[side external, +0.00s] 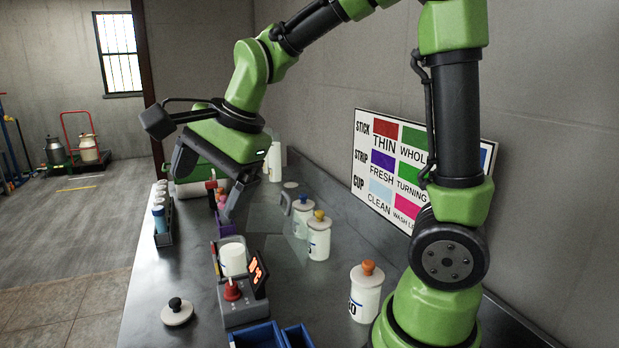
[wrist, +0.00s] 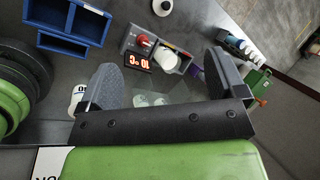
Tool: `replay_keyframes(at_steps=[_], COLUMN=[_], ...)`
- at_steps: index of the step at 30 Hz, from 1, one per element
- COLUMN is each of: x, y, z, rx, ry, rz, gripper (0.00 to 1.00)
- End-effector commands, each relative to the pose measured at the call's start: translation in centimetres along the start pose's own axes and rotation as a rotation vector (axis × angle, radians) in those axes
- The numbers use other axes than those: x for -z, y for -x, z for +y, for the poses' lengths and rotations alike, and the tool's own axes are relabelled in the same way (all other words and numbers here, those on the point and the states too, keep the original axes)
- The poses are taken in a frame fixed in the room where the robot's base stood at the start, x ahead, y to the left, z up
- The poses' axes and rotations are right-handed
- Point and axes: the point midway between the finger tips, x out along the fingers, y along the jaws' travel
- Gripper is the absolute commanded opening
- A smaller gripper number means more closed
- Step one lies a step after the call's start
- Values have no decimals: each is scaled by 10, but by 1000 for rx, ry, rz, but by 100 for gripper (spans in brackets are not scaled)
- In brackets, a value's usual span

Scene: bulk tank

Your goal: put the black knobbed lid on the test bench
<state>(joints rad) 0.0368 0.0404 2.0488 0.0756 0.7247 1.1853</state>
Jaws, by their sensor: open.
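The black knobbed lid (side external: 177,312) is a pale round disc with a black knob, lying knob up on the dark counter (side external: 150,284) at the front left. It also shows at the top edge of the wrist view (wrist: 162,6). A grey unit (side external: 239,312) with a lit red display, red-capped part and white cup stands right of the lid. Which of counter or unit is the test bench, I cannot tell. My gripper (side external: 208,185) is open and empty, above the counter and well behind the lid. Both fingers show in the wrist view (wrist: 165,80).
Blue bins (side external: 268,335) stand at the front, right of the lid. White jars with orange (side external: 365,298) and yellow (side external: 319,240) knobs stand along the right. A tube rack (side external: 163,225) stands at the left edge. Counter around the lid is clear.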

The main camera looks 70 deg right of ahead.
Motion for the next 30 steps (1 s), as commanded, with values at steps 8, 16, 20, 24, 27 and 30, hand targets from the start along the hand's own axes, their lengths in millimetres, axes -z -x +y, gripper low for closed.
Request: replay_keyframes(at_steps=[8,16,20,24,27,30], x=[-17,-19,-19,-19,-19,-19], y=[78,91,92,92,92,92], z=[79,122,124,124,124,124], rx=[131,178,179,179,180,180], ry=[815,1210,1242,1240,1239,1238], rz=[27,73,77,77,77,77], gripper=[90,90,90,90,90,90])
